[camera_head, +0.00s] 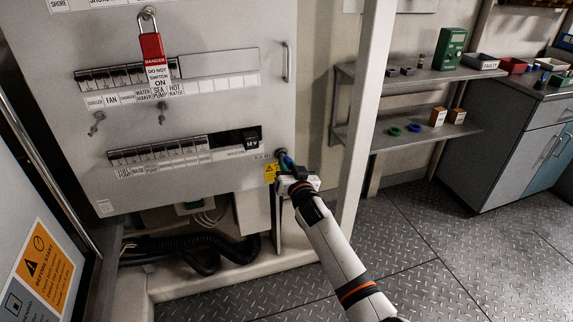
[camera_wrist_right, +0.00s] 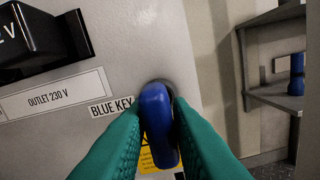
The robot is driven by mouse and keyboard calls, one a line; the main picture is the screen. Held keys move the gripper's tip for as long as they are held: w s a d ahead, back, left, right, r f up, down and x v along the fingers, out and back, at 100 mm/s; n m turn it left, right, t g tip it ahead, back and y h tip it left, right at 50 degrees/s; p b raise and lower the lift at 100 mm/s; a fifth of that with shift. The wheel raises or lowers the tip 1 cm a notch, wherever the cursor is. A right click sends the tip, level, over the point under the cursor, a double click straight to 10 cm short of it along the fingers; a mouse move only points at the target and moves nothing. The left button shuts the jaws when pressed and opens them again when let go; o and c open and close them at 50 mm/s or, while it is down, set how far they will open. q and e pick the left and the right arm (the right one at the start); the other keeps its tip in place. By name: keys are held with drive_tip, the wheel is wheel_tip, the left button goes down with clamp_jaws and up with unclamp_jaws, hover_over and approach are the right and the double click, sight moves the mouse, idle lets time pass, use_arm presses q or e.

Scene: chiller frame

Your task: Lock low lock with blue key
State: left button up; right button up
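The blue key (camera_wrist_right: 158,125) sits at the low lock (camera_wrist_right: 156,86) on the grey cabinet, right of a label reading BLUE KEY. Its bow stands nearly upright in the right wrist view. My right gripper (camera_head: 287,164) is at the lower right corner of the cabinet. Its green fingers (camera_wrist_right: 160,135) lie on both sides of the blue bow, with no clear gap, so it looks shut on the key. In the head view the low lock (camera_head: 279,153) is partly hidden by the gripper. My left gripper is not in view.
Two other keys (camera_head: 96,124) sit below the upper row. A pale post (camera_head: 364,110) stands right of my arm. Shelves (camera_head: 400,135) with small items are farther right.

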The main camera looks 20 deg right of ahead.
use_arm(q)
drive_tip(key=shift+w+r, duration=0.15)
use_arm(e)
drive_tip(key=shift+m, duration=0.4)
drive_tip(key=shift+m+p, duration=0.4)
drive_tip(key=shift+m, duration=0.3)
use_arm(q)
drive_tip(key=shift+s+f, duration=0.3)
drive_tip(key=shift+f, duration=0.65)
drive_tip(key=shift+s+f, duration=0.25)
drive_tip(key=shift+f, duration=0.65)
use_arm(e)
drive_tip(key=shift+f+m, duration=0.1)
drive_tip(key=shift+m, duration=0.2)
drive_tip(key=shift+m+p, duration=0.55)
drive_tip(key=shift+m, duration=0.85)
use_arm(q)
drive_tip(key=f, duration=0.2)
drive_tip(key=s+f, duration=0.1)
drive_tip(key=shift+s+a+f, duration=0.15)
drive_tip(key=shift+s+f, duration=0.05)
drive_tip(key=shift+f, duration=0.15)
